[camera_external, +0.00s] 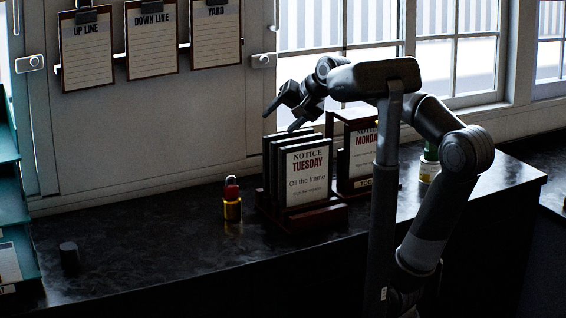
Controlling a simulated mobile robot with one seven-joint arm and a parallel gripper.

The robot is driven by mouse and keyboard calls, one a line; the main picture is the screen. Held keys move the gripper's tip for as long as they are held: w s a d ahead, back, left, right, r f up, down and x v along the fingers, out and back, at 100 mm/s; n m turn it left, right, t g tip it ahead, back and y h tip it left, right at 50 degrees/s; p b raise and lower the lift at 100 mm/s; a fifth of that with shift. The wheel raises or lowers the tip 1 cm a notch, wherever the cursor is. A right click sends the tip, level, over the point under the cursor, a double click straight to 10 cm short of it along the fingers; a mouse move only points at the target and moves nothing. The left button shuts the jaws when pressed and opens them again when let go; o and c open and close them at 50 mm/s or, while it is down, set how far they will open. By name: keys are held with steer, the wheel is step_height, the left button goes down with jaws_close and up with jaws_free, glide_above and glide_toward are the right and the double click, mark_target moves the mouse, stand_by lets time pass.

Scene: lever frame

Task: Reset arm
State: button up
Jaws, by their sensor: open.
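My arm (440,200) rises at the right and bends over the dark counter. My gripper (281,112) is at the upper middle, with its two dark fingers spread and pointing left and down. It is open, with nothing visible between the fingers. It hangs close above or behind the notice holder with the "Tuesday" card (307,175); I cannot tell the exact gap. A second holder with a "Monday" card (363,155) stands behind to the right, partly covered by my column and arm.
A red and yellow padlock-like item (232,200) stands left of the holders. A small dark cylinder (69,257) is at the counter's left. A green and white container (429,165) stands near my arm. Clipboards (87,50) hang on the wall. The counter's left middle (140,240) is clear.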

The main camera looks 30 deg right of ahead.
steer(key=s+d+f+m+t, duration=0.1)
steer(key=s+d+m, duration=0.1)
steer(key=s+d, duration=0.25)
steer(key=s+d+f+n+g+h, duration=0.1)
steer(key=s+d+f+n, duration=0.1)
steer(key=f, duration=0.5)
steer(key=s+d+f+n+g+h, duration=0.1)
steer(key=s+d+f+n, duration=0.1)
steer(key=f, duration=0.5)
steer(key=s+d+f+n+g+h, duration=0.1)
steer(key=s+d+f+n+h, duration=0.1)
steer(key=f, duration=0.4)
steer(key=shift+s+f+n+g, duration=0.2)
steer(key=shift+s+n, duration=0.2)
steer(key=shift+s, duration=0.2)
steer(key=shift+s+f+n+g, duration=0.1)
steer(key=shift+s+f+n, duration=0.1)
steer(key=shift+s+n, duration=0.3)
steer(key=shift+s, duration=0.1)
